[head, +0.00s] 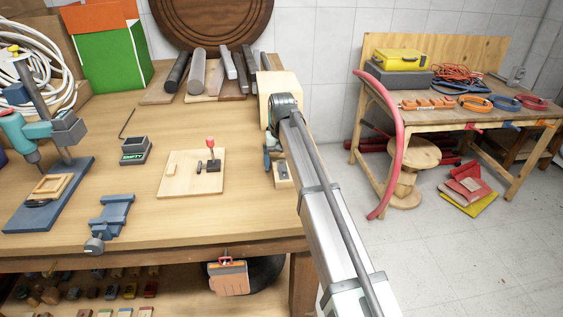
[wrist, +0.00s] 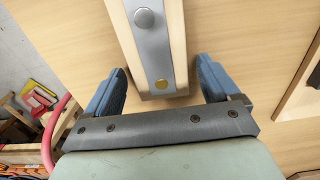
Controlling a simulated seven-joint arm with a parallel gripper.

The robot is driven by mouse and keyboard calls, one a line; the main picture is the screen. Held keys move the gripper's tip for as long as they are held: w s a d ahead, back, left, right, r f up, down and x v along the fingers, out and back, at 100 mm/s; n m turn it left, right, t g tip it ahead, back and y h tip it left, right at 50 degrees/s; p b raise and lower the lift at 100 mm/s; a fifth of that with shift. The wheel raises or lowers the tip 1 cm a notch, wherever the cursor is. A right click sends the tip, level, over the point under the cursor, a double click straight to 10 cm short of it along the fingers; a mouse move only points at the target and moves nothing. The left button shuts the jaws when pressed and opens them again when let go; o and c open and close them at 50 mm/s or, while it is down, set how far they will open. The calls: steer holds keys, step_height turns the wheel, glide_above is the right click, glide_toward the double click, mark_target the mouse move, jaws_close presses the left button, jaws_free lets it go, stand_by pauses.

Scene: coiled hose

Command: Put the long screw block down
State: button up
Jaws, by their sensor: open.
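The long screw block is a pale wooden block with a grey metal plate. In the wrist view the block (wrist: 160,50) shows a silver round screw head and a smaller brass one, and its far end runs out of the picture. In the head view the block (head: 283,175) appears to rest on the table near its right edge, partly hidden by my arm. My gripper (wrist: 160,68) is open. Its two blue fingers stand either side of the block's near end, with a visible gap on each side. In the head view my gripper (head: 271,157) is partly hidden too.
A wooden board (head: 190,185) with a red-knobbed clamp lies left of the block. A blue vise (head: 112,217) and a drill stand (head: 45,195) are further left. A large wooden cube (head: 284,84) stands behind my arm. Clear tabletop lies between the board and the block.

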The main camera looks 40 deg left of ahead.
mark_target(282, 164)
step_height(282, 164, up, 12)
steer(key=shift+r, duration=0.15)
stand_by(0.5)
steer(key=shift+w, duration=0.1)
stand_by(0.4)
